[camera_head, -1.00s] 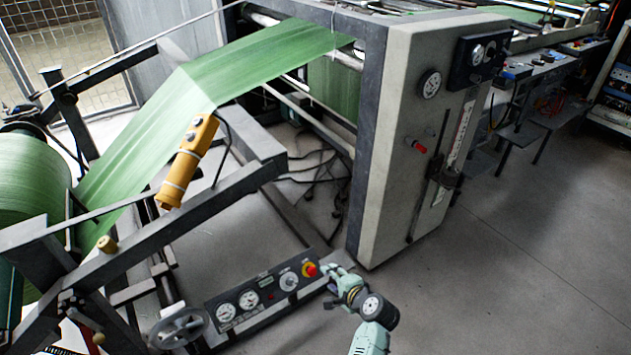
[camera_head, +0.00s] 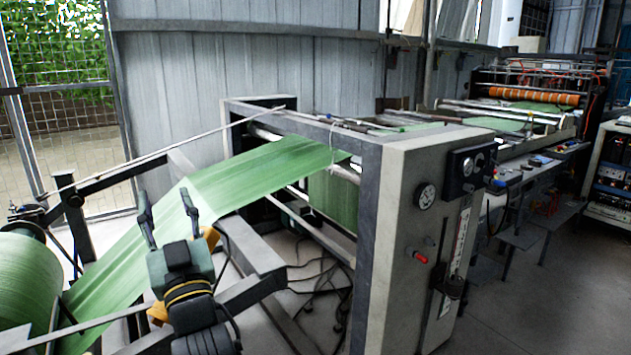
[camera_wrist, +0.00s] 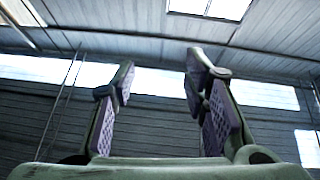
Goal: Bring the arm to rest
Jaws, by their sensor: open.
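My gripper (camera_head: 168,217) is raised in the lower left of the head view, its two fingers pointing up and spread apart. It is open with nothing between the fingers. In the wrist view the gripper (camera_wrist: 160,100) shows two textured purple-grey pads with a wide empty gap. Behind the fingers there, only the wall and roof show. In the head view the gripper stands in front of the green web (camera_head: 258,170) and hides part of the yellow pendant (camera_head: 211,238). I cannot tell how close they are to it.
A green roll (camera_head: 25,285) is at the left. The machine's grey cabinet (camera_head: 400,250), with gauges and a red knob (camera_head: 420,257), stands right of my gripper. Dark frame beams (camera_head: 250,290) cross beside my gripper. Open floor (camera_head: 530,310) lies at the lower right.

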